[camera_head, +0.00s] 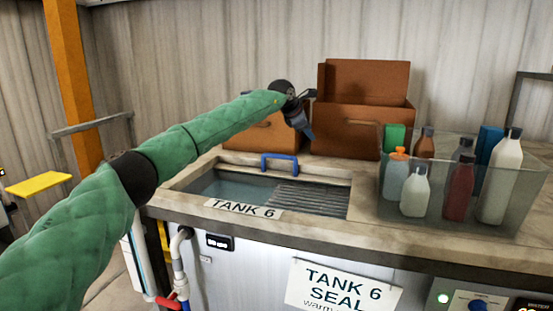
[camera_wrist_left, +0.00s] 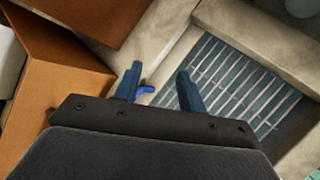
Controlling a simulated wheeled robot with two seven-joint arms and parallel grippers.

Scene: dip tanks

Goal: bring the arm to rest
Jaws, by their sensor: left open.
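My left arm, in a green sleeve, reaches in from the left in the head view. Its gripper (camera_head: 306,127) hangs over the back of the tank, in front of the brown boxes. In the left wrist view the two blue fingers of the left gripper (camera_wrist_left: 158,88) stand apart with nothing between them. A blue handle (camera_head: 280,158) stands at the tank's back rim, below the gripper. It also shows in part near the left finger in the wrist view (camera_wrist_left: 147,89). My right gripper is not in either view.
The sunken tank (camera_head: 190,185), labelled TANK 6, has a slatted rack (camera_head: 310,196) on its right. Brown boxes (camera_head: 345,135) stand behind it. A clear bin (camera_head: 395,215) with several bottles stands at the right. An orange post (camera_head: 72,80) rises at the left.

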